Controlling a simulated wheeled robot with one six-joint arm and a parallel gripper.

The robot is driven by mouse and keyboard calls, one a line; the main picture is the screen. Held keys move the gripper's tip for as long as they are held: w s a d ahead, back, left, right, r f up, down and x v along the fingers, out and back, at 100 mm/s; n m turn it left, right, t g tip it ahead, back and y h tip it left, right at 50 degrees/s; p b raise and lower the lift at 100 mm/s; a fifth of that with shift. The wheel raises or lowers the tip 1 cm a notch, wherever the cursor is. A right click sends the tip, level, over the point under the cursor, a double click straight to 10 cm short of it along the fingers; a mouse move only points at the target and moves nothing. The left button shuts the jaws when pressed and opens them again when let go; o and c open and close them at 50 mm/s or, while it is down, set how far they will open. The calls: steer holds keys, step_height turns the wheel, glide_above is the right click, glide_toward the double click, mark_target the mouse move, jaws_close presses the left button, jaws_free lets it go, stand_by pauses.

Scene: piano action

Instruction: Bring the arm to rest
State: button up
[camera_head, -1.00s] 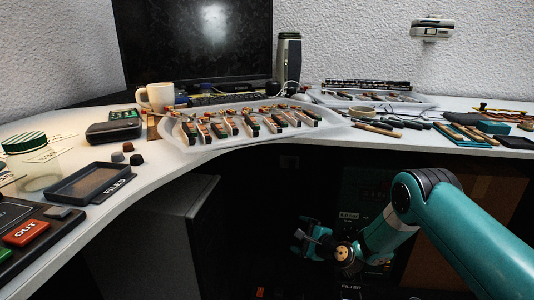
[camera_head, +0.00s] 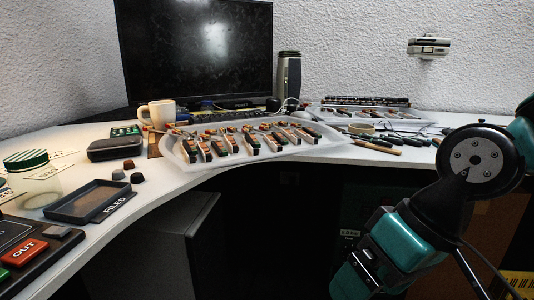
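My teal and black arm (camera_head: 400,240) is at the lower right, in front of the desk's edge. It is folded, with its forearm hanging down and to the left from a round black joint. My gripper is not visible; the arm's lower end runs out of the bottom of the view. The arm touches nothing that I can see.
The white curved desk (camera_head: 160,195) holds a clear tray of piano hammers (camera_head: 240,143), a black tray marked FILED (camera_head: 90,203), a mug (camera_head: 157,113), a glass jar (camera_head: 34,180) and a monitor (camera_head: 200,50). A dark cabinet (camera_head: 170,245) stands under the desk.

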steer(key=s+d+n+h, duration=0.1)
steer(key=s+d+n, duration=0.1)
steer(key=s, duration=0.4)
step_height(320, 180, up, 38)
steer(key=p, duration=3.8)
steer(key=shift+w+g, duration=0.3)
steer(key=shift+w, duration=0.1)
